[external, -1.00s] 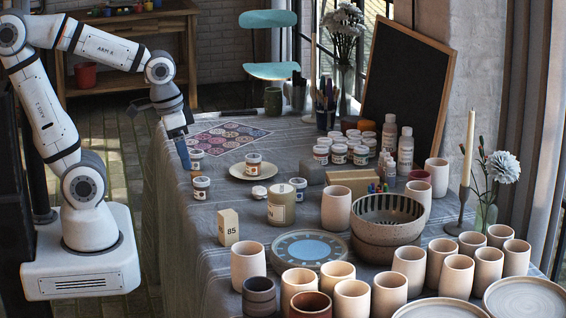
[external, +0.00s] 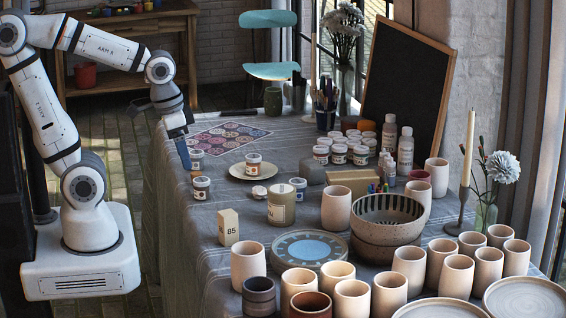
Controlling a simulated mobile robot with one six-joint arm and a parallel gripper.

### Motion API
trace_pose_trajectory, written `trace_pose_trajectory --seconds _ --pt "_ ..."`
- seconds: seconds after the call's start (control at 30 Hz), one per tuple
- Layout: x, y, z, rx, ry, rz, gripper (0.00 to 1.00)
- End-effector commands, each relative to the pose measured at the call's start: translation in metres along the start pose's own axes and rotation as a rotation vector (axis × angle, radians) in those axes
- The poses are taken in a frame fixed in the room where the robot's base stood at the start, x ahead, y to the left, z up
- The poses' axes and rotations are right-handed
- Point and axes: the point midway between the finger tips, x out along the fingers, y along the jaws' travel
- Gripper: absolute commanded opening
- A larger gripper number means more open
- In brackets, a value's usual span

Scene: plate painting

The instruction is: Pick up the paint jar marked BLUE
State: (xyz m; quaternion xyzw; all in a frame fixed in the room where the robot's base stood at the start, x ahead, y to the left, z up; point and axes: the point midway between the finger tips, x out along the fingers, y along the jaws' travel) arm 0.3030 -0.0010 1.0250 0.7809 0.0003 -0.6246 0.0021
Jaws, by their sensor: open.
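Several small white-lidded paint jars stand on the cloth-covered table (external: 185,240); their labels are too small to read, so I cannot tell which is marked BLUE. One jar (external: 196,159) stands by the patterned mat, one jar (external: 201,188) is nearer the left table edge, and one jar (external: 254,166) stands on a small plate (external: 236,172). Another jar (external: 298,188) is right of the large tin. A cluster of jars (external: 340,155) stands at the back. My gripper (external: 186,165) points down, open, just left of the first jar; whether they touch is unclear.
A large labelled tin (external: 281,206), a block marked 85 (external: 228,227) and a blue-topped round plate (external: 308,250) stand in the middle. Bowls (external: 388,218) and several cups fill the front right. The patterned mat (external: 228,136) lies flat behind. Cloth is bare along the left edge.

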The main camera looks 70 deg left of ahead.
Motion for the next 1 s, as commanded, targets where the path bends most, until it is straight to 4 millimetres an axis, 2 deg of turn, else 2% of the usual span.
trace_pose_trajectory --seconds 0.17,0.27,0.37,0.47,0.7,0.9,1.0 --pt "0.001 -0.001 -0.002 -0.002 0.0 0.0 0.69" --pt "0.005 -0.005 -0.016 -0.014 0.004 -0.002 0.69" --pt "0.016 -0.015 -0.045 -0.04 0.015 -0.007 0.69" --pt "0.033 -0.032 -0.086 -0.075 0.033 -0.013 0.69" --pt "0.091 -0.094 -0.182 -0.162 0.083 -0.036 0.69" --pt "0.158 -0.163 -0.243 -0.233 0.123 -0.063 0.69" --pt "0.191 -0.197 -0.263 -0.264 0.141 -0.077 0.69"
